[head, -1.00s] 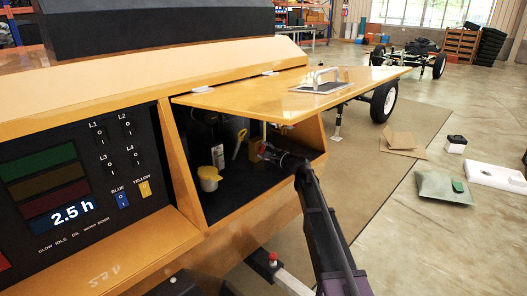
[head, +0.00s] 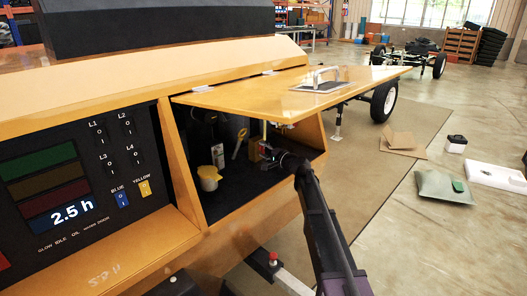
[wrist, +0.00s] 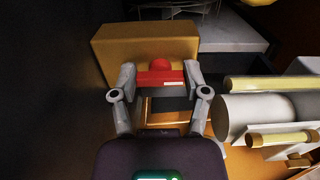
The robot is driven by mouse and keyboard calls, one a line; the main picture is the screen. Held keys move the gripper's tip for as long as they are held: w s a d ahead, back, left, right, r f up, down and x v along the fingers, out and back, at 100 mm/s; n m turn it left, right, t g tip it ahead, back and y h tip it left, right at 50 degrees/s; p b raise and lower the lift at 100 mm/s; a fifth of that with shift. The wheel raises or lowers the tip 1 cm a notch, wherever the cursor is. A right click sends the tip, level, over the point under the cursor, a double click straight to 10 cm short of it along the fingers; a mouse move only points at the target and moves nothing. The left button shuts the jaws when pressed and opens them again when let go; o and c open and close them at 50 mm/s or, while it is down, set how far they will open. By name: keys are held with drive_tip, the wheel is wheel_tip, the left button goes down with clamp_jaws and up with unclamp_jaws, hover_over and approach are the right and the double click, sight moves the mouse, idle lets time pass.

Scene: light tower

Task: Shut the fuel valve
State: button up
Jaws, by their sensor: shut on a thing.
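The fuel valve's red handle (wrist: 160,77) lies between the two fingers of my gripper (wrist: 160,82) in the wrist view. It is a red bar with a round red hub, in front of a yellow-brown block (wrist: 145,42). The fingers are closed against the ends of the bar. In the head view my gripper (head: 268,152) is inside the open compartment, under the raised yellow lid (head: 290,92). The valve handle is hard to make out there, being small and partly hidden by my gripper.
A white cylinder (wrist: 248,115) and yellow pipes (wrist: 275,84) are close on the right in the wrist view. A dark wall stands on the left. In the head view a yellow-capped container (head: 209,176) stands in the compartment, and the control panel (head: 75,180) is to its left.

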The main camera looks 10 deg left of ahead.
drive_tip(key=shift+w, duration=0.15)
drive_tip(key=o, duration=1.2)
drive_tip(key=shift+c, duration=0.2)
drive_tip(key=v, duration=1.2)
drive_tip(key=shift+s, duration=0.25)
